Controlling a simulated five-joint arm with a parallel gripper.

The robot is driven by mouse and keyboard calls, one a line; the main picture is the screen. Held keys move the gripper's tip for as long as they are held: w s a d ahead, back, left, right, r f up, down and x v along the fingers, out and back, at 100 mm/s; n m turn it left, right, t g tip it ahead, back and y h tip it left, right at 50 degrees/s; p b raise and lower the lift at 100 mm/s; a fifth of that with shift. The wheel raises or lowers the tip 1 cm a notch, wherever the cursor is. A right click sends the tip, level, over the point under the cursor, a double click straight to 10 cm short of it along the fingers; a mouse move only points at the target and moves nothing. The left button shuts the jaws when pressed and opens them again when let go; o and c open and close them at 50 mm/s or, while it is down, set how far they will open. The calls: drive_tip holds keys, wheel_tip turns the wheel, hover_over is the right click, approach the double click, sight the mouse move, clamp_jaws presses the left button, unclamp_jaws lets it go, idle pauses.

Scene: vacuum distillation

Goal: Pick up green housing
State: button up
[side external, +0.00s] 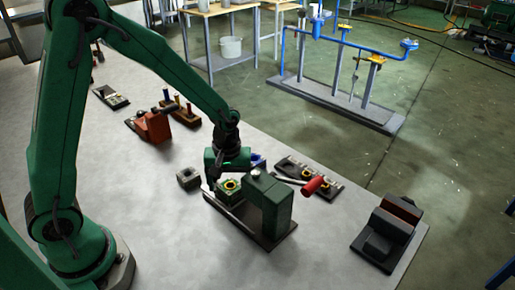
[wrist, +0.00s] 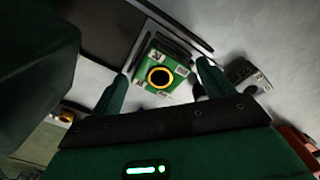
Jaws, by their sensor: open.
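The green housing (side external: 229,188) is a small square block with a yellow ring around a dark round hole. In the side view it sits at the left end of a dark base plate, beside a tall green block. The wrist view shows the housing (wrist: 150,91) tilted in the picture, with pale corner patches. My gripper (side external: 228,172) is low over it, pointing down. In the wrist view my gripper (wrist: 162,80) is open, with a finger on either side of the housing and gaps between. I cannot tell how far the fingertips are above the base.
The tall green block (side external: 270,208) stands close to the right of the housing. A small grey block (side external: 188,178) lies to the left. A red-handled tool (side external: 313,185) and a dark tray lie to the right. The front left of the table (side external: 160,230) is clear.

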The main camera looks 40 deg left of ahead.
drive_tip(key=c, duration=1.3)
drive_tip(key=shift+o, duration=0.2)
drive_tip(key=shift+r, duration=0.15)
wheel_tip(320, 180, up, 10)
